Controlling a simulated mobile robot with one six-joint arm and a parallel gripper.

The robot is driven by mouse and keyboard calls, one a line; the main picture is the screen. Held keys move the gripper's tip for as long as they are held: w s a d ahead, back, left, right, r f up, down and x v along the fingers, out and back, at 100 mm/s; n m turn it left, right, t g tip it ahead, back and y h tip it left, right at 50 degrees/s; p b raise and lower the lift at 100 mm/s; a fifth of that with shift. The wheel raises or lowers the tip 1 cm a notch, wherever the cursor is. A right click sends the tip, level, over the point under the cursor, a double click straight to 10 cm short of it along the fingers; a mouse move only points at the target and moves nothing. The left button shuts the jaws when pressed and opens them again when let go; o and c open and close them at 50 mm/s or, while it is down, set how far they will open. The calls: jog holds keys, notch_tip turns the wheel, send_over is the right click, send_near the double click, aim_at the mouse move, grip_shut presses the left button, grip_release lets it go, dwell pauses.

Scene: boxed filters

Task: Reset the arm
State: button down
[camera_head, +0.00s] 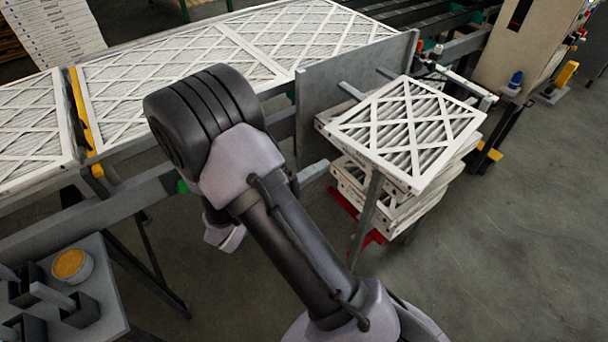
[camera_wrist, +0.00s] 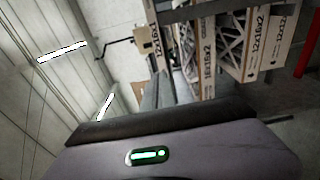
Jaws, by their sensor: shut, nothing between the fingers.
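My arm crosses the middle of the head view, with its dark rounded joint raised in front of the conveyor. A small pale end part shows below that joint, largely hidden by the arm. In the wrist view my gripper (camera_wrist: 165,126) fills the bottom as a grey body with a green light and a dark bar along its far edge. It is shut with nothing held. Its separate fingertips are hard to make out.
White-framed filters (camera_head: 235,60) lie along the conveyor. Labelled filter edges (camera_wrist: 208,55) show in the wrist view. A small table (camera_head: 105,290) is lower left. Floor at right is clear.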

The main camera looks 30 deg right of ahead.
jog(key=a, duration=0.5)
jog(key=s+a+r+m+g+y, duration=0.1)
jog(key=s+r+m+g+y, duration=0.2)
jog(key=s+y, duration=0.3)
jog(key=s+r+m+g+y, duration=0.2)
jog(key=s+r+g+y, duration=0.15)
jog(key=s, duration=0.55)
jog(key=a+r+m+t+y, duration=0.1)
jog(key=a+r+t+y, duration=0.6)
jog(key=a, duration=0.7)
jog(key=t+y, duration=0.2)
jog(key=y, duration=0.1)
jog(key=shift+w+r+t, duration=0.15)
jog(key=shift+w+t, duration=0.05)
jog(key=shift+t, duration=0.15)
